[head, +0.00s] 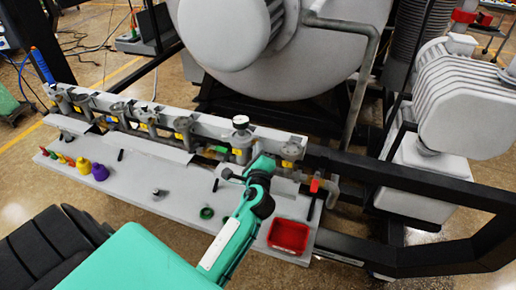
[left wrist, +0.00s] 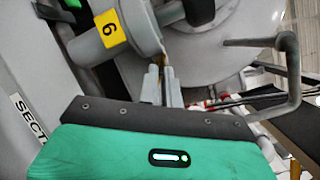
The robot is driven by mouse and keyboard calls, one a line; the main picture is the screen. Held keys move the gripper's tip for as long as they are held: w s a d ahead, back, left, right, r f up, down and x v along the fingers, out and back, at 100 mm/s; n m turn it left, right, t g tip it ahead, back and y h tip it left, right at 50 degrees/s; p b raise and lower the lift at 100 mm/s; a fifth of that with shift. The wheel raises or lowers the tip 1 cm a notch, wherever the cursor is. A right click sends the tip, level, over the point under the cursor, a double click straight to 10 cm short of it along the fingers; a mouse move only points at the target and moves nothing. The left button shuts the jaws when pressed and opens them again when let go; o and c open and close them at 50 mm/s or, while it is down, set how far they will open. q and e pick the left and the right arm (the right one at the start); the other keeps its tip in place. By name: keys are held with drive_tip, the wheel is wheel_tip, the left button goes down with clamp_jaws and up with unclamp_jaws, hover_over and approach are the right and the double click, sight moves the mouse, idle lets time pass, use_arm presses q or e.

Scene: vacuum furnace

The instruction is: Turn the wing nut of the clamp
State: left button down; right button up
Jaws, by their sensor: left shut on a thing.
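My left gripper (head: 254,159) reaches the pipe fitting (head: 241,140) with the gauge on top, on its right side. In the left wrist view, the two grey fingers (left wrist: 163,84) are close together at the rim of the grey flanged fitting (left wrist: 117,32), which carries a yellow label with a 6. They are shut on a small brass-coloured part, seemingly the wing nut (left wrist: 164,60) of the clamp. Most of the nut is hidden by the fingers, and its turn angle cannot be told. My right gripper is not in view.
A grey bench (head: 140,182) holds small bottles at left, a green ring (head: 207,213) and a red tray (head: 288,237). Other fittings line the rail (head: 188,121). The furnace drum (head: 290,70) stands behind. A bent pipe (left wrist: 290,75) crosses at right in the wrist view.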

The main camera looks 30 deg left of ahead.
use_arm(q)
drive_tip(key=shift+s+a+m+p, duration=0.1)
drive_tip(key=shift+a+m+p, duration=0.05)
drive_tip(key=shift+m+p, duration=5.45)
drive_tip(key=c, duration=1.6)
unclamp_jaws()
drive_tip(key=shift+f, duration=0.1)
